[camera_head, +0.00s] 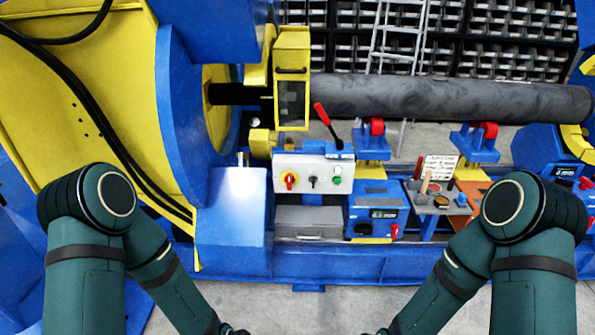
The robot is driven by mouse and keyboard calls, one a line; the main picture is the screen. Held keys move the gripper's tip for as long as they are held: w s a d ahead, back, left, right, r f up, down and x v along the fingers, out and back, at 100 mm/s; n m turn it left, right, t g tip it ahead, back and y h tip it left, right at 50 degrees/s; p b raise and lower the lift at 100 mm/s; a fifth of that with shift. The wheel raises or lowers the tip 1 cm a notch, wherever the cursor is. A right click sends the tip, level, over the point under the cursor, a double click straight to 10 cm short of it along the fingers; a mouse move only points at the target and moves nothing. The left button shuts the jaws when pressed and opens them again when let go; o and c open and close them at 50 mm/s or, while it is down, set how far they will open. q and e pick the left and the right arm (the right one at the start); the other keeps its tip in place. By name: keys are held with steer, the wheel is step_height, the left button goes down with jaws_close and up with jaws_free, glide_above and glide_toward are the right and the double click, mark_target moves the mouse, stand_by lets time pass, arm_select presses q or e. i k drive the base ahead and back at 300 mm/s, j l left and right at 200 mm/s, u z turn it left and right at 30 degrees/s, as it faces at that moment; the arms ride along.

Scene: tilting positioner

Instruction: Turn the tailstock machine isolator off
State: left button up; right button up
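A grey-white control box (313,174) stands in the middle. It carries a red rotary switch on a yellow plate (290,180), a small black selector (313,181) and a green button (337,175). A blue unit (374,212) right of it has a red knob (394,231) on its front. More red knobs (585,183) show on a blue unit at the right edge. I cannot tell which is the tailstock isolator, and the switch positions are too small to read. My two arms run down past the bottom edge. Both grippers are out of view, apart from the panels.
A long dark cylinder (450,98) lies across the back. A red-handled lever (323,114) rises behind the control box. A small tool tray (440,203) and a sign (438,168) stand to the right. Grey floor (310,312) is open in front.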

mark_target(289, 180)
steer(key=i+l, duration=0.2)
steer(key=i, duration=0.2)
steer(key=i+l, duration=0.2)
steer(key=i, duration=0.2)
steer(key=i+l, duration=0.2)
steer(key=i, duration=0.15)
steer(key=i+l+u, duration=0.15)
steer(key=i+l, duration=0.2)
steer(key=i, duration=0.15)
steer(key=i+l+u, duration=0.15)
steer(key=i+l, duration=0.2)
steer(key=i, duration=0.15)
